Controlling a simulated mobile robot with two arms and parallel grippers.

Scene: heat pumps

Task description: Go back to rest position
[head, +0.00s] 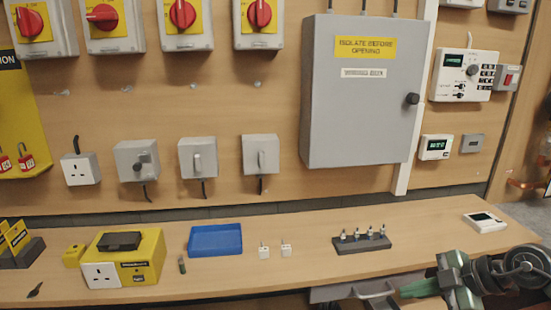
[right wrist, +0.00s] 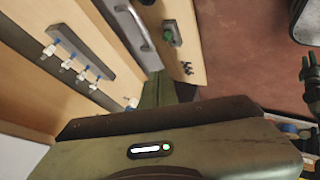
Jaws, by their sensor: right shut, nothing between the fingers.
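My right gripper (head: 408,290) is at the lower right of the head view, beside the bench's front edge. Its green fingers point left and are shut with nothing between them. In the right wrist view, the closed green fingers (right wrist: 156,90) extend upward from the gripper body. A grey handle (head: 375,293) lies just left of the fingertips in the head view; I cannot tell the exact gap. My left gripper is not in view.
The wooden bench (head: 330,220) holds a blue tray (head: 215,241), a yellow box (head: 140,245), a dark rack (head: 362,244) of small parts and a white thermostat (head: 485,221). A grey cabinet (head: 360,120) and red switches hang on the wall. Open floor (right wrist: 240,50) shows beyond the bench.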

